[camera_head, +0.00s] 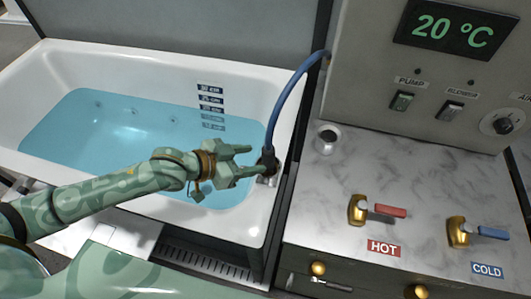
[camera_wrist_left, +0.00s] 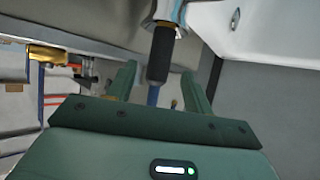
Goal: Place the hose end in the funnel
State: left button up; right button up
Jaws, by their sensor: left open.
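The blue hose (camera_head: 287,95) arcs from the grey control cabinet down to the tub's right rim. Its black hose end (camera_head: 267,158) sits at a metal fitting (camera_head: 268,179) on that rim. My left gripper (camera_head: 252,160) is open, just left of the hose end. In the left wrist view, the black hose end (camera_wrist_left: 160,55) shows between the spread fingers of the left gripper (camera_wrist_left: 158,72); I see no grip on it. A small round metal cup (camera_head: 325,138), which looks like the funnel, is set in the marble counter right of the hose. My right gripper is not in view.
The white bathtub (camera_head: 110,52) holds blue water under my left arm. On the counter (camera_head: 310,210) are a red-handled hot tap (camera_head: 375,209) and a blue-handled cold tap (camera_head: 475,232). The cabinet (camera_head: 360,75) stands behind. The counter between cup and taps is clear.

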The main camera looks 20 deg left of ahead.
pick_arm(q)
jog(key=shift+p+v, duration=0.35)
jog(key=shift+v, duration=1.65)
